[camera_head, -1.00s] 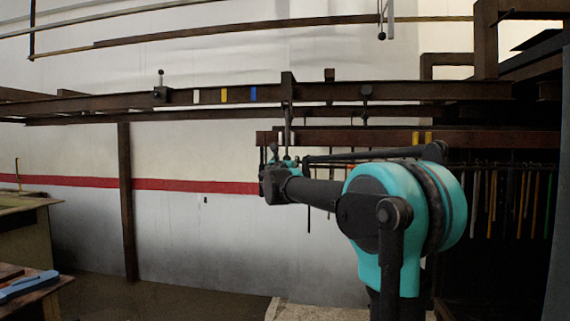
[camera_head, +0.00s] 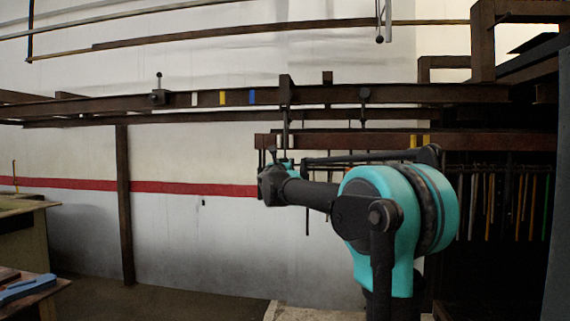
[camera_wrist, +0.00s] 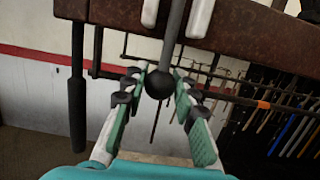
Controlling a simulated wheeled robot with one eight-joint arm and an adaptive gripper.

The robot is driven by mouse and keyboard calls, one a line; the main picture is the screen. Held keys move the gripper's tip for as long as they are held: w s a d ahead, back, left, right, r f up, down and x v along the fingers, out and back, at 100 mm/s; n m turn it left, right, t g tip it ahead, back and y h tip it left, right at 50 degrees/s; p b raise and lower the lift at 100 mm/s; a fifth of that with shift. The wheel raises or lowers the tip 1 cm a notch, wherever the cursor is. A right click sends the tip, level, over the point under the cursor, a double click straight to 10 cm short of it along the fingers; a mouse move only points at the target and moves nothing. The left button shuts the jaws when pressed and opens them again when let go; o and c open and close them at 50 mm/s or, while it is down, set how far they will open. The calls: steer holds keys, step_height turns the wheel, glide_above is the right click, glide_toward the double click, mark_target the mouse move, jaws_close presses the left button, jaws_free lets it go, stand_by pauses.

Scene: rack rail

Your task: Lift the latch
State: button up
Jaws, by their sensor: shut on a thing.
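In the wrist view a grey rod hangs down in front of a brown rail and ends in a black ball knob (camera_wrist: 158,85). It looks like the latch's handle. My gripper (camera_wrist: 161,88) has its two green-padded fingers on either side of the knob, shut on it. In the head view my gripper (camera_head: 273,182) is small and dark, under the left end of the lower rail (camera_head: 345,142). The knob cannot be made out there, and the contact is partly hidden by my arm.
A long upper beam (camera_head: 430,94) carries white, yellow and blue marks and a small upright lever (camera_head: 158,90). A dark bar (camera_wrist: 77,95) hangs left of my gripper. Several thin rods (camera_wrist: 290,130) hang at the right. A bench (camera_head: 30,288) stands at lower left.

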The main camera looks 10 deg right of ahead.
steer(key=shift+s+a+r, duration=0.1)
steer(key=shift+s+a, duration=0.15)
steer(key=shift+s, duration=0.45)
steer(key=shift+s+a+r, duration=0.1)
steer(key=shift+s+a, duration=0.1)
steer(key=shift+s, duration=0.5)
steer(key=shift+s+a+r, duration=0.1)
steer(key=shift+s+a, duration=0.15)
steer(key=shift+s, duration=0.45)
steer(key=shift+s+a+r, duration=0.2)
steer(key=shift+s+r, duration=0.05)
steer(key=shift+s, duration=0.4)
steer(key=shift+s+a+r, duration=0.2)
steer(key=shift+s, duration=0.45)
steer(key=shift+s+a+r, duration=0.2)
steer(key=shift+s+r, duration=0.05)
steer(key=shift+s, duration=0.4)
steer(key=shift+s+a+r, duration=0.45)
steer(key=shift+s+r, duration=1)
steer(key=shift+r, duration=0.05)
steer(key=shift+s+a+r, duration=0.5)
steer(key=shift+s+r, duration=0.9)
steer(key=shift+r, duration=0.05)
steer(key=shift+s+a+r, duration=0.45)
steer(key=shift+s+r, duration=1)
steer(key=shift+r, duration=0.05)
steer(key=o, duration=1)
